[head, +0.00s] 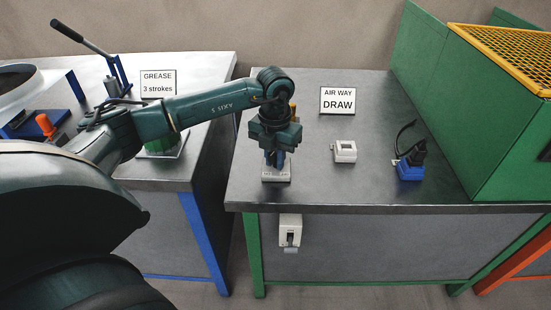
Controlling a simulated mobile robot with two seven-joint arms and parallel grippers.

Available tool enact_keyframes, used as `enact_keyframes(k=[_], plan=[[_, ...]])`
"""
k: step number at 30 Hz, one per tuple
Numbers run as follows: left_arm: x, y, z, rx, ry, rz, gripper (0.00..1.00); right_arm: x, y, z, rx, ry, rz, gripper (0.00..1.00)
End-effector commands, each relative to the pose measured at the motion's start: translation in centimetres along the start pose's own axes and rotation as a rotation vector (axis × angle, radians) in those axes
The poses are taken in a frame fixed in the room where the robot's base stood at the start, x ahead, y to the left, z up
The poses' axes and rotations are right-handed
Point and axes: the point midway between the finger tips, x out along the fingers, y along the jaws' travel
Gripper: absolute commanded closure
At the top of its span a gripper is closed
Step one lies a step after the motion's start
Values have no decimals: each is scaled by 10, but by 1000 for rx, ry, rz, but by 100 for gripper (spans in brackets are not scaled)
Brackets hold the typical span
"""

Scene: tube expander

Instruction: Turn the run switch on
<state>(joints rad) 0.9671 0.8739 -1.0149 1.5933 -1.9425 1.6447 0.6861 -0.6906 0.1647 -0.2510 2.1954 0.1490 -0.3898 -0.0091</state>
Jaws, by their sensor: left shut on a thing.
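My left gripper (274,160) points straight down at the front left of the green-legged bench. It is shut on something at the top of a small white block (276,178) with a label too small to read. The fingers hide what they hold. A white switch box (290,229) with a dark lever or knob is on the bench's front panel, below the gripper and slightly right. Another small white box (345,151) stands on the bench right of the gripper. I cannot read which one is the run switch. My right gripper is not in view.
A sign reading AIR WAY DRAW (338,101) stands behind. A blue device with a black top (410,168) is right, before a green machine (500,120). The blue-legged bench (205,100) at left has a GREASE sign (158,83). Bare benchtop (310,190) separates the devices.

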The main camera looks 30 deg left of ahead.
Motion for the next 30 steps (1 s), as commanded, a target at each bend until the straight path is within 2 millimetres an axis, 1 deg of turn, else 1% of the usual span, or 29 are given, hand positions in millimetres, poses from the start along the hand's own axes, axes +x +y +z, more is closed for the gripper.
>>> enact_keyframes(k=[7, 21, 22, 27, 30], plan=[[-1, 1, 1, 64, -3, 1, 100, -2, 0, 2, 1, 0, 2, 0], [-1, 1, 1, 77, -5, 0, 100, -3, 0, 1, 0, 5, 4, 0], [-1, 1, 1, 77, -5, 0, 82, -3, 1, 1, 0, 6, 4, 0], [-1, 1, 1, 76, -3, 0, 68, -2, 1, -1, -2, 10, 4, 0], [-1, 1, 1, 76, -2, 0, 62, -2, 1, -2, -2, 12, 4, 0]])
